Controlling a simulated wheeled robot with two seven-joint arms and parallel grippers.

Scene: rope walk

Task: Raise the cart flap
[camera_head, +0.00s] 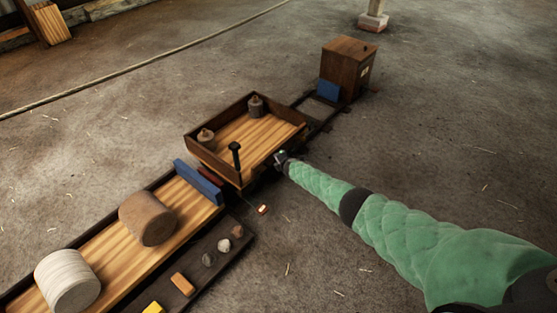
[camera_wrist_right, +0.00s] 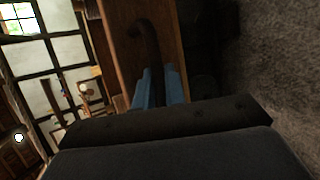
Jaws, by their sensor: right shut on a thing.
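The cart (camera_head: 262,132) is a shallow wooden tray with dark-rimmed walls, at the middle of the head view. My right gripper (camera_head: 281,157) is at the cart's near right side. In the right wrist view, its blue fingers (camera_wrist_right: 160,88) are shut on a dark curved handle (camera_wrist_right: 148,38) in front of a brown wooden panel (camera_wrist_right: 122,48). I cannot tell whether this panel is the flap, or its angle. A dark upright post (camera_head: 235,157) stands at the cart's near corner. My left gripper is not in view.
Two small weights (camera_head: 255,106) sit in the cart. A wooden box (camera_head: 347,66) stands beyond it on the track. A long bench (camera_head: 105,248) with two rolls lies at the near left, with a side tray (camera_head: 225,262) of small pieces. The floor at right is clear.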

